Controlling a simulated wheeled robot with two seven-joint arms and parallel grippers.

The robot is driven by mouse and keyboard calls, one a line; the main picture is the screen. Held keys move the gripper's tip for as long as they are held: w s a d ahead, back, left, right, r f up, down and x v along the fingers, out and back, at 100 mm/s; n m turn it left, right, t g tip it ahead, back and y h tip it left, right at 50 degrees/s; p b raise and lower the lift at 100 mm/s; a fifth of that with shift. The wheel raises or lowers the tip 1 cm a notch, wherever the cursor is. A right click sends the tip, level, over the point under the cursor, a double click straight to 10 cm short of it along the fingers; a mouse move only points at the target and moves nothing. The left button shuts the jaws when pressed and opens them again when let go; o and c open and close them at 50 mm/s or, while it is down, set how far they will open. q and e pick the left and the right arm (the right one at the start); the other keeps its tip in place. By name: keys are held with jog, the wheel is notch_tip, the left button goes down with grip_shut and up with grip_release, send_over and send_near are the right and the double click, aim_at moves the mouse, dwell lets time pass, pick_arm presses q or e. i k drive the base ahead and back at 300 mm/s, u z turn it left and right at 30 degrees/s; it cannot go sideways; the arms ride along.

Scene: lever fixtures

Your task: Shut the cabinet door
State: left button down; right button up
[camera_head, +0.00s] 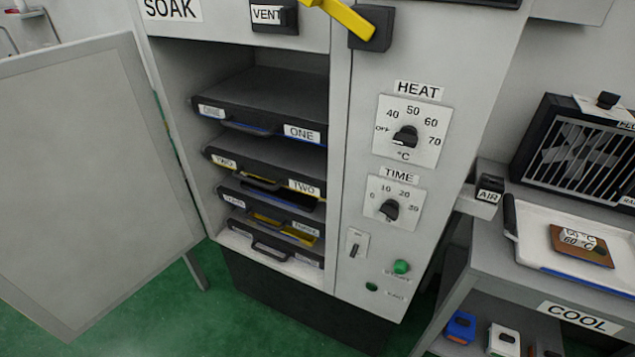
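The cabinet door (95,190) is a flat grey panel standing wide open at the left, swung out from the left side of the cabinet (335,200). The cabinet opening shows black trays stacked on shelves, with labels such as ONE (302,133) and TWO (304,188). The trays sit inside the opening. A yellow lever (343,17) on a black mount is at the top of the cabinet, cut by the frame edge. Neither of my grippers is in view.
The right panel has a HEAT dial (406,137), a TIME dial (389,210), a switch and a green button (401,267). A COOL bench (485,265) at the right holds a white tray (540,240) and a fan (575,150). Green floor shows below the door.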

aim_at(97, 202)
jog(key=u, duration=0.4)
jog(key=k, duration=0.5)
jog(key=u, duration=1.9)
jog(key=i, duration=1.45)
jog(key=z, duration=0.5)
